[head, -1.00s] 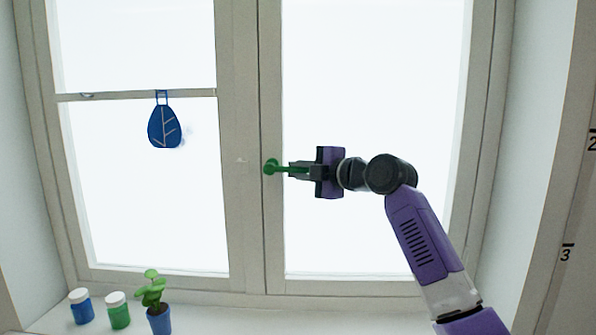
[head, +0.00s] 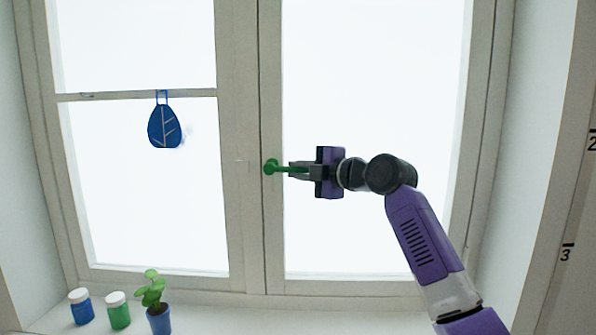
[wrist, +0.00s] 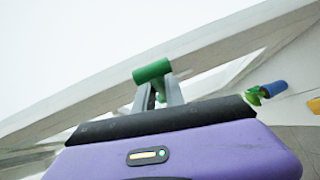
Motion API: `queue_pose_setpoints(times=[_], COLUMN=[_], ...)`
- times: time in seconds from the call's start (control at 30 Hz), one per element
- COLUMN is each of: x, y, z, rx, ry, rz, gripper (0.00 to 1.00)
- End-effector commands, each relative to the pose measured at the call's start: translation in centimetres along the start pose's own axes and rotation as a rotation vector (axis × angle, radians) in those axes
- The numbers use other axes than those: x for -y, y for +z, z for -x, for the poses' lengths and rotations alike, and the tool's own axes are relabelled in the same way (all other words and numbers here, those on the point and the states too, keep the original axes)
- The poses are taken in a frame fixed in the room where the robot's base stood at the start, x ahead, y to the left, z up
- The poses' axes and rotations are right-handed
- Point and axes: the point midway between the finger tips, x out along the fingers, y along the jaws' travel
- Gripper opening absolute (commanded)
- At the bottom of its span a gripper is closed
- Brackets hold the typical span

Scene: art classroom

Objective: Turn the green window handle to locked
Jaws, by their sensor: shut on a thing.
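The green window handle (head: 271,167) sits on the right sash's frame beside the middle post. Its lever points right, roughly horizontal, in the head view. My gripper (head: 300,169) is shut on the lever's free end, coming from the right. In the wrist view the green handle (wrist: 152,71) shows at the tips of my gripper's fingers (wrist: 158,90). The part of the lever between the fingers is partly hidden.
On the sill at lower left stand a blue paint jar (head: 82,309), a green paint jar (head: 118,313) and a plant in a blue pot (head: 159,319). The air around the handle is clear.

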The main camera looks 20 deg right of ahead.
Motion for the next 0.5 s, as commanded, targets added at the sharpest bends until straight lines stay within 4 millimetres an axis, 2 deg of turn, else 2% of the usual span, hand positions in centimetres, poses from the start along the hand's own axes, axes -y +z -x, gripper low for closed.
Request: queue_pose_setpoints(times=[0.5], x=[0.79], y=[0.18], z=[-0.10], rx=[-0.006], ry=[0.024], rz=[-0.027], gripper=[0.00])
